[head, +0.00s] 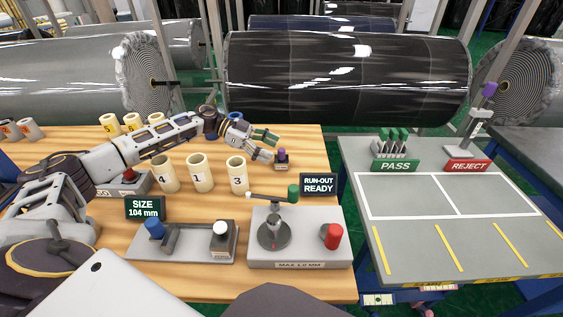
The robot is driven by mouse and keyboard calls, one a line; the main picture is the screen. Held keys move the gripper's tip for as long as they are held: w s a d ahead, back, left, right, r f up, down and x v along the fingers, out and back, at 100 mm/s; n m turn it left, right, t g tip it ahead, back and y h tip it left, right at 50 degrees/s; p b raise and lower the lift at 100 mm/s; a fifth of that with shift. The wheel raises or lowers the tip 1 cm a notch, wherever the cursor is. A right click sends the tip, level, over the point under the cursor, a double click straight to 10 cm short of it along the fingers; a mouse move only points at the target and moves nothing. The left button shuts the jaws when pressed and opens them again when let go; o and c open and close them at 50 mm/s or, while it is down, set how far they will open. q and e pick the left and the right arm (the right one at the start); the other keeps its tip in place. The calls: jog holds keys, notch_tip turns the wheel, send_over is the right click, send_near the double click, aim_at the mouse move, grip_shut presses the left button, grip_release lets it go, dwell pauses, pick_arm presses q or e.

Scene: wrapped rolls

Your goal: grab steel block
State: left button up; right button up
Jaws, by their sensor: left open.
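A small grey block with a dark purple top (282,160) stands on the wooden table near its right edge. It is the thing that best fits the steel block, but it is too small to be sure of its material. My left gripper (273,147) reaches across the table from the left. Its fingers are apart, with green showing on the far finger. The fingertips are close to the block, at its left and far side; I cannot tell whether they touch it. My right gripper is not in view.
Cream tubes marked 4 (165,175), 1 (199,173) and 3 (237,175) stand in front of my left forearm. A gauge with a green knob (293,192) and a size fixture (182,242) sit nearer. The grey pass/reject table (405,235) is at right, mostly clear.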

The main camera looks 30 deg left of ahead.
aim_at(278, 158)
pick_arm(q)
jog(key=shift+x, duration=1.1)
jog(key=shift+w+d+f, duration=0.15)
jog(key=shift+d+f, duration=0.05)
jog(key=shift+d, duration=0.35)
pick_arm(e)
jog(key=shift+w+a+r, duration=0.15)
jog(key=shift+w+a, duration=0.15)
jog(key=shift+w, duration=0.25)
pick_arm(q)
jog(key=shift+r, duration=0.1)
jog(key=c, duration=1.5)
jog(key=shift+c, duration=0.2)
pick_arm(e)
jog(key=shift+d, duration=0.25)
